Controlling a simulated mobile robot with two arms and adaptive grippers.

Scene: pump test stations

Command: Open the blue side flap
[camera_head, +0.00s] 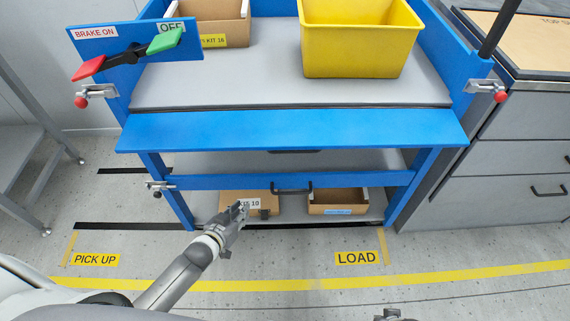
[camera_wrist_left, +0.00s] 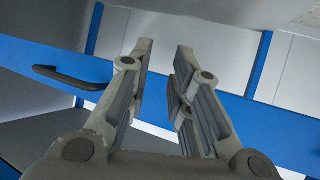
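A blue cart fills the middle of the head view. A wide blue panel (camera_head: 290,131) projects along its front edge at deck height. Below it, a narrower blue panel (camera_head: 235,182) with a black handle (camera_head: 292,190) spans the front legs. I cannot tell which is the side flap. My left gripper (camera_head: 237,227) is in front of the lower shelf, below and left of the handle. In the left wrist view, its fingers (camera_wrist_left: 165,52) are apart and empty; the handle (camera_wrist_left: 70,78) and blue panel (camera_wrist_left: 205,97) lie beyond them. At the bottom edge, only a tip of what may be my right gripper (camera_head: 393,314) shows.
A metal latch (camera_head: 159,186) is at the lower panel's left end. Red-knobbed latches (camera_head: 94,94) (camera_head: 487,89) flank the deck. A yellow bin (camera_head: 360,40) and a carton (camera_head: 213,28) stand on the deck. Cartons (camera_head: 338,200) sit on the lower shelf. A grey cabinet (camera_head: 530,155) stands right.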

